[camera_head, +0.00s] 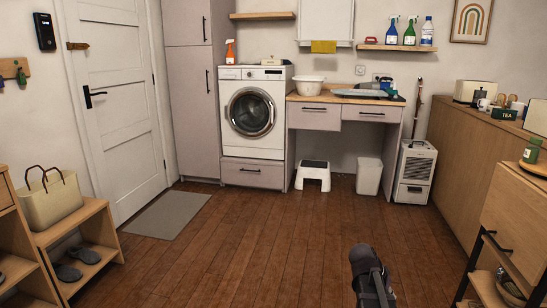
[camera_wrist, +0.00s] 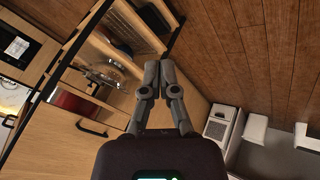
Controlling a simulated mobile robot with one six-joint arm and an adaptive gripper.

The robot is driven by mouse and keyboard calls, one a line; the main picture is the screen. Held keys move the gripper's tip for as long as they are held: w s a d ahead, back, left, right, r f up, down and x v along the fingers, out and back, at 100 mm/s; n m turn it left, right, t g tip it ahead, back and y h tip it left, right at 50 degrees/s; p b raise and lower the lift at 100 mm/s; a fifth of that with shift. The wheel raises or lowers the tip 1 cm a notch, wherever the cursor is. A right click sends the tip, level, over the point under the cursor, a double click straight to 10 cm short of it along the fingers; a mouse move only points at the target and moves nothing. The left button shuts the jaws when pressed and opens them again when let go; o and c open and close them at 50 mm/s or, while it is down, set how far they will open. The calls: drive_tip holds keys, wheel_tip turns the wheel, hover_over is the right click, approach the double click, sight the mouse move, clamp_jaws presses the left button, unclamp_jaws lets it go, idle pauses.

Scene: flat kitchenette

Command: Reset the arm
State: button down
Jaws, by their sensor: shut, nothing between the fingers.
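My gripper (camera_wrist: 158,72) shows in the wrist view with its two dark fingers together and nothing between them. It is above the floor beside wooden furniture, touching nothing that I can make out. In the head view only a dark piece of my arm (camera_head: 370,275) shows at the bottom, right of centre, over the wooden floor. The fingers cannot be told apart there.
A wooden cabinet (camera_head: 460,150) and a cart (camera_head: 515,225) stand at the right. A shoe bench (camera_head: 100,222) is at the left. A washing machine (camera_head: 252,105), white stool (camera_head: 313,175) and bin (camera_head: 369,176) line the back. The middle floor (camera_head: 250,240) is clear.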

drive_tip(key=s+a+n+y+p, duration=0.1)
drive_tip(key=s+a+n+y, duration=0.35)
drive_tip(key=a, duration=0.45)
drive_tip(key=s+a+n+y+p, duration=0.25)
drive_tip(key=s+a+n, duration=0.2)
drive_tip(key=a, duration=0.55)
wheel_tip(320, 180, up, 37)
drive_tip(key=p, duration=3.6)
drive_tip(key=shift+s+d+f, duration=0.15)
drive_tip(key=shift+f, duration=0.05)
